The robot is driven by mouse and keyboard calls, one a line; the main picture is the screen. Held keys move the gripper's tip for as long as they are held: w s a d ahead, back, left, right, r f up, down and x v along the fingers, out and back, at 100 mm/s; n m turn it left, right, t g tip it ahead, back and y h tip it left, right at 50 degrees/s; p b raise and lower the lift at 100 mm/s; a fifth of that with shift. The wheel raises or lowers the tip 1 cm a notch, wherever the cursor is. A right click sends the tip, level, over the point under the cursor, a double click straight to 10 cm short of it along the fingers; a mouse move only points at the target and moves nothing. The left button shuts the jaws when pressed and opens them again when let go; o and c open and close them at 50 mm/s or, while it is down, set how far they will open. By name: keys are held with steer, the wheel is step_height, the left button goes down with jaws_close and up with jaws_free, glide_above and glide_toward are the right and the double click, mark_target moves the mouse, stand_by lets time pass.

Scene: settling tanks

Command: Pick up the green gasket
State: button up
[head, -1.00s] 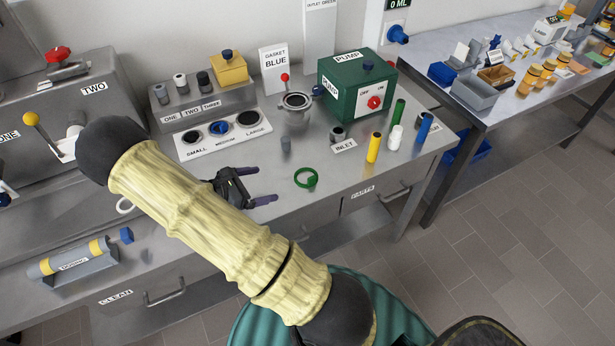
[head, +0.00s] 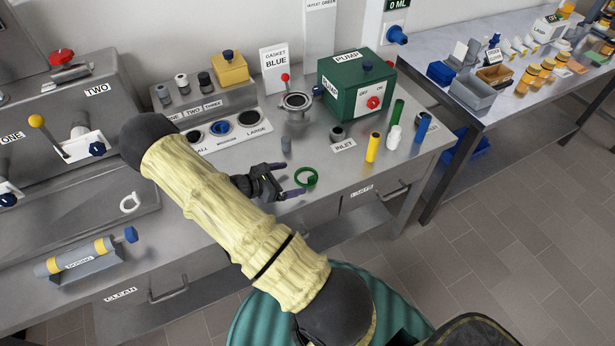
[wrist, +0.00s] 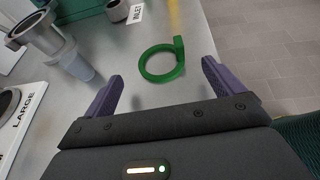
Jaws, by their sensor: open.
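The green gasket (head: 307,184) is a ring with a small raised tab, lying flat on the steel bench near its front edge. In the wrist view the green gasket (wrist: 147,73) lies ahead of and between the two purple fingers. My gripper (head: 290,181) is open and empty, just left of the ring in the head view. In the wrist view my gripper (wrist: 160,85) has its fingers spread wider than the ring, which sits a little beyond the fingertips. Touching is not visible.
The INLET fitting (head: 338,133), a yellow cylinder (head: 373,147) and a white cylinder (head: 393,138) stand to the right. The green pump box (head: 345,85) is behind. The bench around the ring is clear.

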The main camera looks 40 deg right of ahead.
mark_target(312, 173)
steer(key=p+x, duration=0.1)
steer(key=x, duration=0.3)
steer(key=shift+d+f, duration=0.1)
steer(key=shift+d, duration=0.15)
steer(key=c, duration=1)
steer(key=shift+c, duration=0.2)
step_height(312, 173, up, 10)
steer(key=b, duration=0.1)
stand_by(0.9)
